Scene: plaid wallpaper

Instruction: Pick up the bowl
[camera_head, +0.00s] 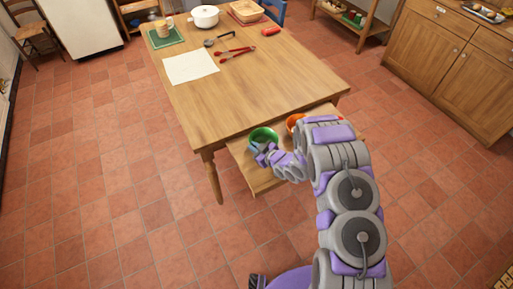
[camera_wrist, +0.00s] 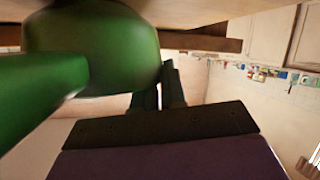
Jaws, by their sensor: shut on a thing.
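A green bowl (camera_head: 263,135) is at the table's front, over the left part of an open drawer. My gripper (camera_head: 261,150) is at its near side and shut on it. In the wrist view the green bowl (camera_wrist: 95,45) fills the upper left, close to the dark fingers (camera_wrist: 160,88). A blurred green shape at the left edge of that view is too close to make out. An orange bowl (camera_head: 293,121) is to the right of the green one, partly hidden by my arm. I cannot tell whether the green bowl touches the drawer floor.
The wooden drawer (camera_head: 238,150) sticks out from the wooden table (camera_head: 250,85). On the tabletop are a white sheet (camera_head: 190,66), red tongs (camera_head: 237,53), a ladle (camera_head: 218,39) and a white pot (camera_head: 204,16). The table's near half is clear.

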